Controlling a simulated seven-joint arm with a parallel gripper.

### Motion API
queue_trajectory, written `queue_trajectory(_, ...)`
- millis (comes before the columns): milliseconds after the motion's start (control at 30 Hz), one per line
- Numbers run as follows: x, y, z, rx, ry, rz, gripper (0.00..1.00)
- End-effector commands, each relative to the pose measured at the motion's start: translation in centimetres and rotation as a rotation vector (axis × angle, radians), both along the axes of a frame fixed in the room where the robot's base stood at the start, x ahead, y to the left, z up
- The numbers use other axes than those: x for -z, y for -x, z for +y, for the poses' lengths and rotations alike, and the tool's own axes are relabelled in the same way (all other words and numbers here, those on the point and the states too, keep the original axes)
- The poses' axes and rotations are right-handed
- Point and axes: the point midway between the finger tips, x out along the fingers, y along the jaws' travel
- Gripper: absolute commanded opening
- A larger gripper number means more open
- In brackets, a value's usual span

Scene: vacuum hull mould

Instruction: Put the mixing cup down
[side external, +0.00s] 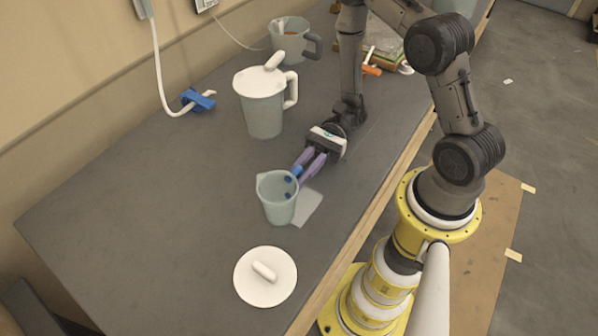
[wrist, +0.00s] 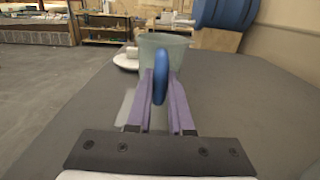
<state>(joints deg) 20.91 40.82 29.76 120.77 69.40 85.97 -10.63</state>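The mixing cup (side external: 276,200) is a translucent grey-green beaker, upright at the front part of the bench in the side view. It also shows straight ahead in the wrist view (wrist: 176,45). Its blue handle (wrist: 160,78) faces my gripper. My gripper (side external: 305,164) reaches in low from the back right. In the wrist view its two purple fingers (wrist: 160,92) close on the handle from both sides. The cup's base is at or very near the bench top; I cannot tell whether it touches.
A pale square patch (side external: 311,212) lies right beside the cup. A white lid with a knob (side external: 264,277) lies in front. A lidded pitcher (side external: 262,115), a second pitcher (side external: 290,45) and a blue hose clamp (side external: 198,99) are farther back. The bench's left side is clear.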

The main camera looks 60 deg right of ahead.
Motion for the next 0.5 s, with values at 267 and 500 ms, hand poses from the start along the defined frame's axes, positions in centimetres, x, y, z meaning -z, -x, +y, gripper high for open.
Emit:
queue_trajectory(267,-0.01,0.01,0.00,0.000,0.000,0.000,0.49)
queue_trajectory(500,-0.28,0.00,0.00,0.000,0.000,-0.001,0.49)
